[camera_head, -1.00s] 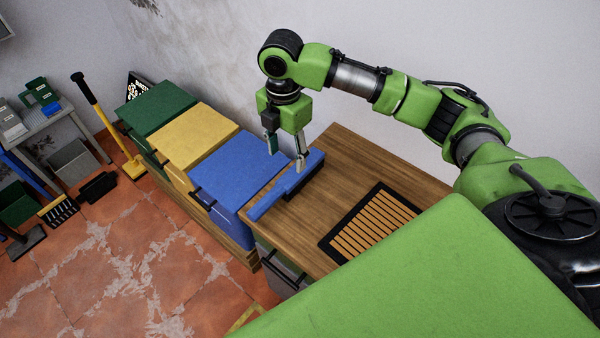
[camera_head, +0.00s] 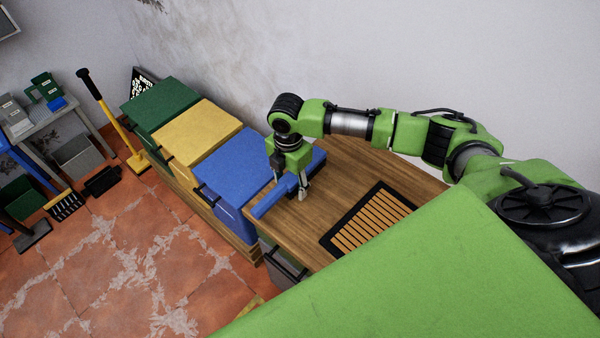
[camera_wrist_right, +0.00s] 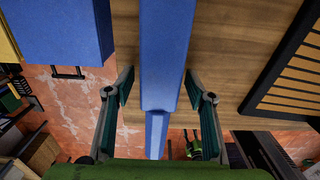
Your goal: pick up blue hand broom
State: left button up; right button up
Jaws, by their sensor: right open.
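The blue hand broom (camera_head: 268,205) lies on the wooden table top (camera_head: 340,180), beside the blue bin. Its handle points to the lower left, and the gripper hides part of its middle. My right gripper (camera_head: 289,190) is down over the broom. In the right wrist view, the broom (camera_wrist_right: 166,60) runs lengthwise through the middle of the picture. The open fingers of the right gripper (camera_wrist_right: 157,90) stand on either side of it, with a gap on each side. My left gripper is not in view.
A blue-lidded bin (camera_head: 240,165) stands close to the left of the table, with yellow (camera_head: 200,135) and green (camera_head: 160,105) bins beyond. A black-framed slatted panel (camera_head: 372,220) lies on the table to the right. The wall is behind the table.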

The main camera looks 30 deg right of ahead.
jog(key=c, duration=1.4)
jog(key=shift+r, duration=0.1)
jog(key=shift+w+r+b, duration=0.1)
jog(key=shift+r+b, duration=0.3)
jog(key=shift+r, duration=0.15)
jog(key=s+a+r+b, duration=0.1)
jog(key=s+a+r, duration=0.1)
jog(key=s+r, duration=0.2)
jog(key=s+a+r+b, duration=0.1)
jog(key=s+a+r, duration=0.2)
jog(key=s+r, duration=0.1)
jog(key=s+a+r, duration=0.3)
jog(key=shift+s+r+b, duration=0.4)
jog(key=o, duration=0.7)
jog(key=shift+d, duration=0.1)
jog(key=c, duration=0.4)
